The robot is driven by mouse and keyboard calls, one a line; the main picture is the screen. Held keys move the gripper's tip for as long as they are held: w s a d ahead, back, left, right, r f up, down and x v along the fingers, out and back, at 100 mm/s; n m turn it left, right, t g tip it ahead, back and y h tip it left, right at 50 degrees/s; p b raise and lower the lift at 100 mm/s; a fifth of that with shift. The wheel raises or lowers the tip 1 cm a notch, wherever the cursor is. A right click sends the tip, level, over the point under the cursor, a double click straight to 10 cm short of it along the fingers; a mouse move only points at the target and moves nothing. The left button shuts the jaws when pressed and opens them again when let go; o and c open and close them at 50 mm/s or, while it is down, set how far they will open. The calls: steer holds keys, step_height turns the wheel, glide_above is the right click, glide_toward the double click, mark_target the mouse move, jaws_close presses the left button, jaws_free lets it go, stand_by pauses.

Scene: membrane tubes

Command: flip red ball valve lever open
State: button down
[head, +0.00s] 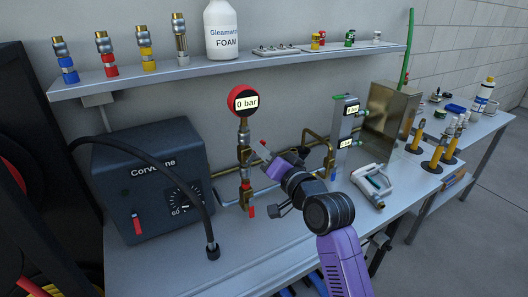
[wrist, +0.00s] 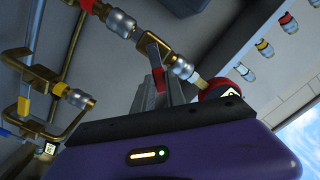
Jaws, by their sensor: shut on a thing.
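The red valve lever (wrist: 155,52) shows in the wrist view, sticking out from a vertical brass pipe line below the gauge. My gripper (wrist: 158,82) is shut on it, with the fingers hiding the lever's outer end. In the head view a red tip (head: 264,145) shows at the end of my gripper (head: 269,151), just right of the brass valve body (head: 244,156). The red pressure gauge (head: 243,101) above reads 0 bar. Its red casing (wrist: 222,88) also shows close to my gripper in the wrist view. The lever's exact angle to the pipe is hard to tell.
A second red handle (head: 251,211) hangs lower on the pipe. A dark Corvenne box (head: 150,180) stands left, with a black hose (head: 190,175) before it. A shelf (head: 220,66) with fittings runs above. A grey handheld tool (head: 371,184) lies right of my arm.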

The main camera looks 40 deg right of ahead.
mark_target(247, 144)
steer(key=shift+w+a+r+n+b, duration=0.15)
steer(key=shift+a+n, duration=0.3)
steer(key=shift+n, duration=0.85)
steer(key=shift+w+a+r+n+b, duration=0.15)
steer(key=shift+a+n, duration=0.25)
steer(key=shift+n, duration=0.9)
steer(key=shift+w+a+r+n+b, duration=0.15)
steer(key=shift+a+n, duration=0.3)
steer(key=shift+n, duration=0.85)
steer(key=shift+r, duration=0.1)
steer(key=c, duration=1.4)
jaws_free()
steer(key=shift+o, duration=0.2)
steer(key=shift+s+a, duration=0.1)
